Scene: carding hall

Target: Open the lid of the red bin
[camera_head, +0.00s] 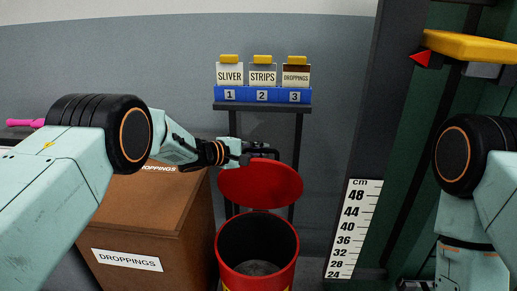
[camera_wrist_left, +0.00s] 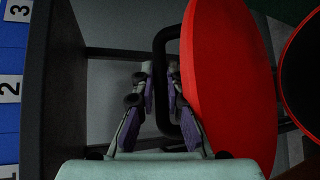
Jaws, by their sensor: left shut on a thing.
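The red bin (camera_head: 226,262) stands on the floor with its round mouth open to view and something grey at its bottom. Its round red lid (camera_head: 262,188) is raised and tilted up above the back of the mouth. The lid also shows close up, edge towards the fingers, in the left wrist view (camera_wrist_left: 232,80). My left gripper (camera_head: 262,152) is at the lid's top edge. In the left wrist view its fingers (camera_wrist_left: 160,78) are shut on the black lid handle (camera_wrist_left: 160,42). My right arm shows at the right edge, but I cannot make out its gripper.
A brown box labelled DROPPINGS (camera_head: 150,225) stands left of the bin. Behind is a dark stand (camera_head: 262,106) with a blue numbered rack (camera_head: 262,96) and labelled cards. A white cm scale (camera_head: 352,230) and a dark post (camera_head: 385,110) are on the right.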

